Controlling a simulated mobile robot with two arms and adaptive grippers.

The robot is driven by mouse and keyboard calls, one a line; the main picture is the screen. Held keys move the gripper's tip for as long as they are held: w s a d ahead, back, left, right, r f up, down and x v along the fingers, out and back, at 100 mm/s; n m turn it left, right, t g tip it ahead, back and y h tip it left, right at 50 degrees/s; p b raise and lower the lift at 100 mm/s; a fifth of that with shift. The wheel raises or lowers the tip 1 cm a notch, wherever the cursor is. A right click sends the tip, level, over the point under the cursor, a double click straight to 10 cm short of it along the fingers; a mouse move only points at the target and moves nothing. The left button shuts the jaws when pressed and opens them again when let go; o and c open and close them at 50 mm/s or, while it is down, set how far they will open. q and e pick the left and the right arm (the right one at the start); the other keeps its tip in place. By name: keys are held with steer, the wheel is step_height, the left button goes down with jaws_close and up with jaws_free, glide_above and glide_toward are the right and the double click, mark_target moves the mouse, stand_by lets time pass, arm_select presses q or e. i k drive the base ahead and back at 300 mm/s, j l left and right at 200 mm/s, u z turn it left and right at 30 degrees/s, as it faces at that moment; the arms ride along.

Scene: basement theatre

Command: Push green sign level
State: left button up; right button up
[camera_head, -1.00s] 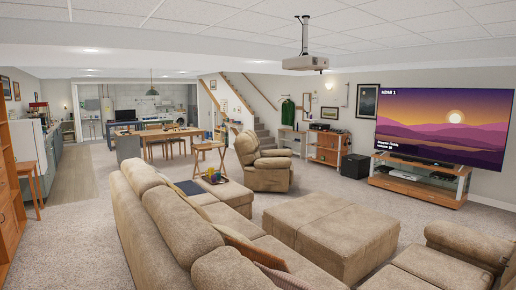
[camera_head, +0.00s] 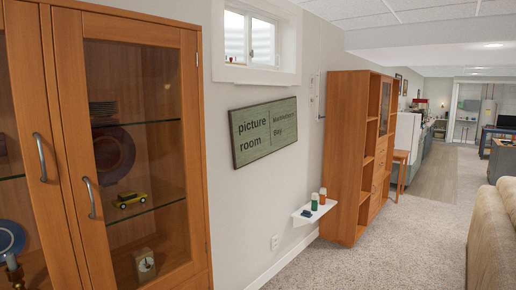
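Neither of my grippers shows in the view.
A wooden glass-door cabinet (camera_head: 137,28) stands close at left. A small white wall shelf (camera_head: 303,218) with small items juts out below the sign's right side. A wooden shelf unit (camera_head: 346,126) stands beyond it. Carpet (camera_head: 405,235) is clear up to the sofa (camera_head: 492,240) at right.

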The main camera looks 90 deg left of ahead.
mark_target(257, 131)
steer(key=u, duration=3)
steer(key=i+j+z, duration=0.1)
steer(key=i+z, duration=0.2)
steer(key=i, duration=0.15)
steer(key=i+l+z, duration=0.15)
steer(key=i+z, duration=0.6)
steer(key=i, duration=0.2)
steer(key=i+j+z, duration=0.15)
steer(key=i+z, duration=0.2)
steer(key=i, duration=0.1)
